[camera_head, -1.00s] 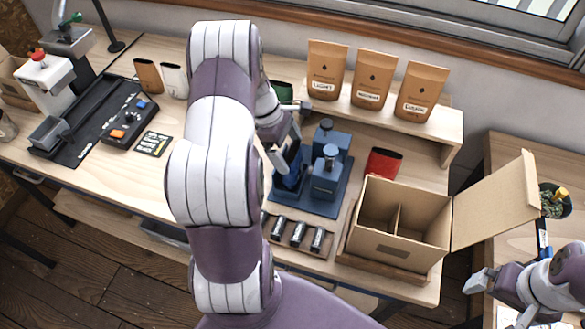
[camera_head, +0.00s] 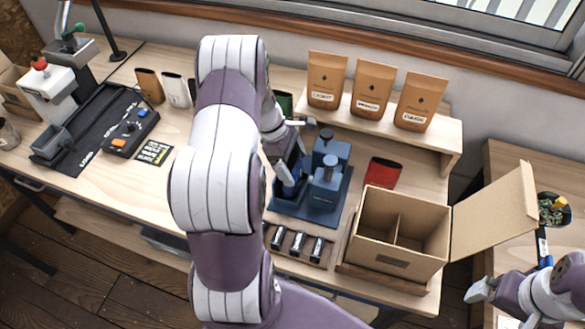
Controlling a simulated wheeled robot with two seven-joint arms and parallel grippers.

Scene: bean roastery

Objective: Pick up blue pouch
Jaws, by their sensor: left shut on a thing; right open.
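The blue pouch (camera_head: 291,168) is a dark blue packet at the left side of the blue weight-like blocks, partly hidden by my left arm. My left gripper (camera_head: 288,154) is shut on it, reaching down from behind the arm. The fingertips are small and partly covered. Whether the pouch touches the blue base plate (camera_head: 338,208) beneath is hard to tell. My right gripper (camera_head: 499,303) is open and empty at the lower right, away from the pouch.
Two blue blocks with round knobs (camera_head: 324,190) stand close right of the pouch. A red pouch (camera_head: 383,172) lies behind an open divided carton (camera_head: 399,260). Brown bags (camera_head: 372,88) stand on a raised shelf (camera_head: 437,133). Small dark cylinders (camera_head: 297,243) sit in front.

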